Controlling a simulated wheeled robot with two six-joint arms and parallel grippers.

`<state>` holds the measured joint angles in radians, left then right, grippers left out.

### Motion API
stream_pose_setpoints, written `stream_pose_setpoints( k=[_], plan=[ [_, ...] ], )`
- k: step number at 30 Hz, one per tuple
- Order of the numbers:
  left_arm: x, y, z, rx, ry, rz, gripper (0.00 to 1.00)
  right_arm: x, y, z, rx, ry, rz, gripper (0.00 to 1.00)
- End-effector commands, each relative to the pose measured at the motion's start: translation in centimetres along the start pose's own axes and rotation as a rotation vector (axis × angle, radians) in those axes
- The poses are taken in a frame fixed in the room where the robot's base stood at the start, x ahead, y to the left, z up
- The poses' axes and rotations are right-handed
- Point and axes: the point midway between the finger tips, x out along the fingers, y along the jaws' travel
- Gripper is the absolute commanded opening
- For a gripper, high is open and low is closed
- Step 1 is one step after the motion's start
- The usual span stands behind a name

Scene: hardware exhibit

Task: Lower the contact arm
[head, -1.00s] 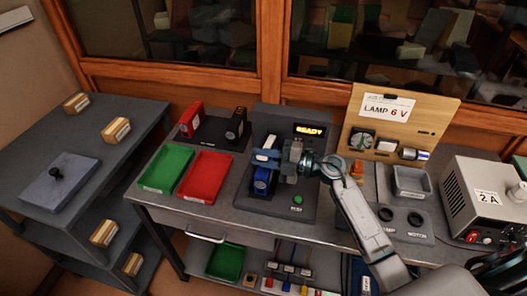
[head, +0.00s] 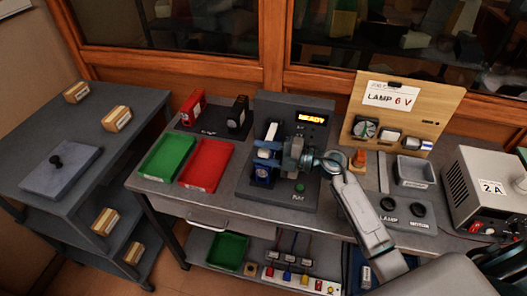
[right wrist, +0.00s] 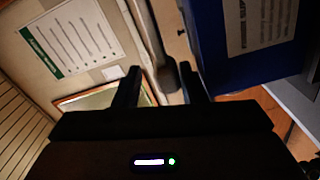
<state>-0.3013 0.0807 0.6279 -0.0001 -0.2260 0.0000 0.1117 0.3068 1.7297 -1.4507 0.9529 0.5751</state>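The test stand (head: 294,107) is a dark grey unit on the bench with a lit READY display (head: 311,117) and a green button (head: 300,187). A white-topped part (head: 269,152) and a dark blue block (head: 262,174) show at its left side, partly hidden by my right gripper (head: 270,150). I cannot clearly make out the contact arm in the head view. In the right wrist view, a grey bar (right wrist: 168,72) lies between the two dark, spread fingers, with a gap on the left. A blue surface (right wrist: 240,35) fills the upper right. My left gripper is out of view.
Green (head: 167,157) and red (head: 206,165) trays lie left of the stand.

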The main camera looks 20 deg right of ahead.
Motion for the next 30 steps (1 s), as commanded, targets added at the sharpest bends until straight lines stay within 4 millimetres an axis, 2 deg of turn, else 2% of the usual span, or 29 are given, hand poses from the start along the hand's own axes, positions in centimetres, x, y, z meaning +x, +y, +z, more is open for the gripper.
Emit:
stream_pose_setpoints(
  k=[11, 14, 24, 30],
  plan=[
    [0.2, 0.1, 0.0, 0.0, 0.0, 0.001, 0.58, -0.5, 0.1, 0.0, -0.005, 0.0, 0.0, 0.41],
    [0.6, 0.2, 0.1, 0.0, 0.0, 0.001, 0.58, -1.6, -0.1, 0.1, -0.007, -0.001, -0.001, 0.41],
    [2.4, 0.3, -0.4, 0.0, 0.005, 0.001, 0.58, -7.2, -0.3, 0.1, -0.005, -0.001, -0.003, 0.41],
    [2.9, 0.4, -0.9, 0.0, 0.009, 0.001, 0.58, -9.5, -0.2, 0.1, -0.004, 0.0, -0.002, 0.41]
  ],
)
